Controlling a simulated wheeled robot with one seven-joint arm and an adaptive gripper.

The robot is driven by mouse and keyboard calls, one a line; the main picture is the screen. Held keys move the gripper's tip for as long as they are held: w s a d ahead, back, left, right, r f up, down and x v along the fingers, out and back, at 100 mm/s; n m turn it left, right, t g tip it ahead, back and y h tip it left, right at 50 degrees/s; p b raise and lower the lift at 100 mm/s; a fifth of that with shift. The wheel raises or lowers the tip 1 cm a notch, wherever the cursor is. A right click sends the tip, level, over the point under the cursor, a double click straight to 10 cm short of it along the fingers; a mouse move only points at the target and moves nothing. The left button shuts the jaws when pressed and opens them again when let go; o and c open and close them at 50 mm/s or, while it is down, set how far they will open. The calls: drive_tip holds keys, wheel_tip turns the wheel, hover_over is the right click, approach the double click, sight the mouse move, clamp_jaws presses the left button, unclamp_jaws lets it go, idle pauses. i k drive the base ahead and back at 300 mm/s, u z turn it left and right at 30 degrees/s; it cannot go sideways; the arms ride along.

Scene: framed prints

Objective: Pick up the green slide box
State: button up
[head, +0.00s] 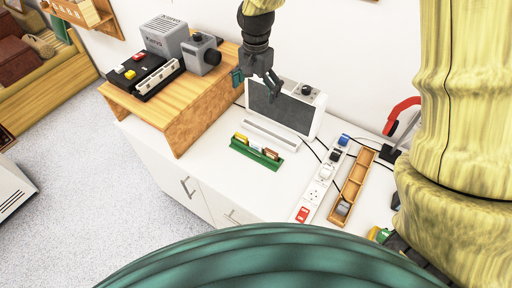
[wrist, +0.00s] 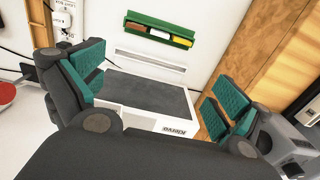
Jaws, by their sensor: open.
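The green slide box (head: 256,153) lies on the white cabinet top, in front of the grey-screened white device, and holds several yellow, white and brown pieces. In the wrist view the green slide box (wrist: 158,29) shows at the top, beyond my fingertips. My gripper (head: 256,86) is open and empty, above and behind the box, near the device's screen. Its two teal finger pads stand well apart in the wrist view (wrist: 156,88), with the device between them in the picture. The gripper touches nothing that I can make out.
The white device (head: 283,106) stands below my gripper. A wooden riser (head: 182,105) to the left carries grey and black equipment. A power strip (head: 319,180) and a wooden tray (head: 352,187) lie right of the box. The cabinet top in front of the box is clear.

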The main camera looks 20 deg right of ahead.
sight(274, 165)
drive_tip(key=k, duration=1)
